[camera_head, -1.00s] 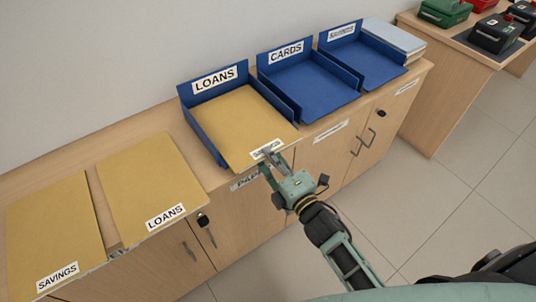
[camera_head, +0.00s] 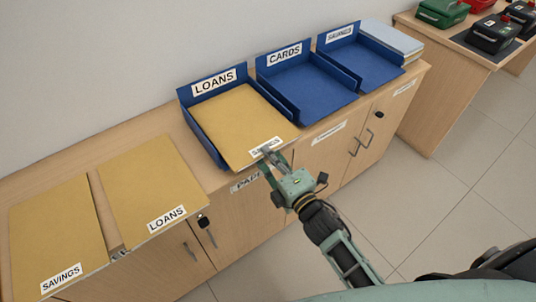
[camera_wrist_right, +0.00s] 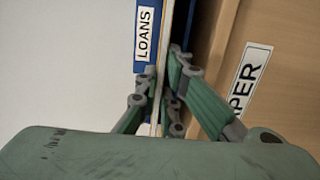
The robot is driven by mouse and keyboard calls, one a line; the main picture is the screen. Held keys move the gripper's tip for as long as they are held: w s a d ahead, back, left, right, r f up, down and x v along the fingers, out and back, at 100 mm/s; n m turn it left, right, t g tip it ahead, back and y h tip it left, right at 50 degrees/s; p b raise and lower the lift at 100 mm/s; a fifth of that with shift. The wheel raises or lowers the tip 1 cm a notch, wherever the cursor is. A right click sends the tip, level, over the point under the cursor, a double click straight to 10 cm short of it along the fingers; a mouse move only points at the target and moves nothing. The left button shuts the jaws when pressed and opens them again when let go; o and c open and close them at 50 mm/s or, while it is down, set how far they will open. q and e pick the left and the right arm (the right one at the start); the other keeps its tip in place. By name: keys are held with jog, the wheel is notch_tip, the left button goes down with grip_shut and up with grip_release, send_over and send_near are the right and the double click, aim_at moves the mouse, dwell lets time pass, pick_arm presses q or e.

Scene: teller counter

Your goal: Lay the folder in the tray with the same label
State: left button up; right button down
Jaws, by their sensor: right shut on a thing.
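A tan folder (camera_head: 235,120) lies over the blue LOANS tray (camera_head: 184,97), its front edge sticking out at the tray's open front. Its white label (camera_head: 266,147) is partly covered and too small to read surely. My right gripper (camera_head: 268,155) is shut on the folder's front edge. The right wrist view shows the fingers (camera_wrist_right: 158,105) closed around the thin edge, with the LOANS label beyond. The blue CARDS tray (camera_head: 312,90) and the SAVINGS tray (camera_head: 372,72) stand to the right, both empty. My left gripper is not in view.
Two more tan folders, labelled SAVINGS (camera_head: 55,230) and LOANS (camera_head: 150,185), lie on the cabinet top at left. A side desk (camera_head: 450,60) holds green, red and black boxes.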

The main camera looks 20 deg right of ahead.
pick_arm(q)
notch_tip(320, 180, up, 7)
jog(key=p, duration=0.5)
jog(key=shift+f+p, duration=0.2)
jog(key=shift+p, duration=0.1)
pick_arm(e)
jog(key=s+d+r, duration=0.2)
jog(key=s+r, duration=0.1)
jog(key=s, duration=0.3)
jog(key=s+d+r, duration=0.1)
jog(key=s+r, duration=0.2)
jog(key=s, duration=0.4)
jog(key=shift+s+d, duration=0.25)
jog(key=shift+d, duration=0.15)
